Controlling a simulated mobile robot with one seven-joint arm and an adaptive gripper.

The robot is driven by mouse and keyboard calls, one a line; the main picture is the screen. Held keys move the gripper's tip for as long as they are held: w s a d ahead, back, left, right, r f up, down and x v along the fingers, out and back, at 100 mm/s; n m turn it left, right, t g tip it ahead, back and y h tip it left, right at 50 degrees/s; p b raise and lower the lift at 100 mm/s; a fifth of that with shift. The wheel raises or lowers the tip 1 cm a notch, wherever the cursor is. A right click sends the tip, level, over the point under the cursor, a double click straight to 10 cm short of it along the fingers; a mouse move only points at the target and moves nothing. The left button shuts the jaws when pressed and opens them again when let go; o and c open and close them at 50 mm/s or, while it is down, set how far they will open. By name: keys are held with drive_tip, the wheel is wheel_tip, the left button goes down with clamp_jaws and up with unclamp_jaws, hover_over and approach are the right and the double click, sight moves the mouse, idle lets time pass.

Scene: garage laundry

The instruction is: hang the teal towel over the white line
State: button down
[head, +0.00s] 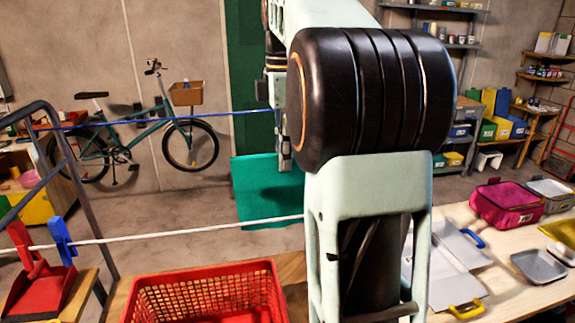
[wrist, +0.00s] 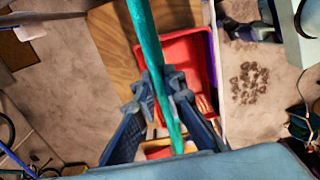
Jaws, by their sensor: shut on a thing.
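The teal towel (head: 265,185) hangs as a flat sheet from my gripper (head: 285,160). In the wrist view the towel (wrist: 150,45) is seen edge-on as a narrow strip, and my gripper (wrist: 163,98) is shut on it. The white line (head: 190,230) runs across the head view and passes in front of the towel's lower part. I cannot tell whether they touch. My arm hides the line's right-hand stretch and part of the towel's right side.
A blue line (head: 210,114) runs higher up. A red clip (head: 25,248) and a blue clip (head: 62,240) are on the white line at left. A red basket (head: 205,297) stands below. A cluttered table (head: 520,295) is at right.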

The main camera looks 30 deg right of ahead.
drive_tip(key=shift+s+r, duration=0.1)
drive_tip(key=shift+r, duration=0.05)
drive_tip(key=shift+a, duration=0.1)
drive_tip(key=shift+s+a+b, duration=0.4)
drive_tip(key=shift+s+b, duration=0.25)
drive_tip(key=shift+s, duration=0.8)
drive_tip(key=shift+s+a+b, duration=0.4)
drive_tip(key=shift+s+b, duration=0.3)
drive_tip(key=shift+s, duration=0.75)
drive_tip(key=shift+s+a+b, duration=0.4)
drive_tip(key=shift+s+b, duration=0.25)
drive_tip(key=shift+s, duration=0.8)
drive_tip(key=shift+f+b, duration=2.9)
drive_tip(key=shift+f, duration=1.35)
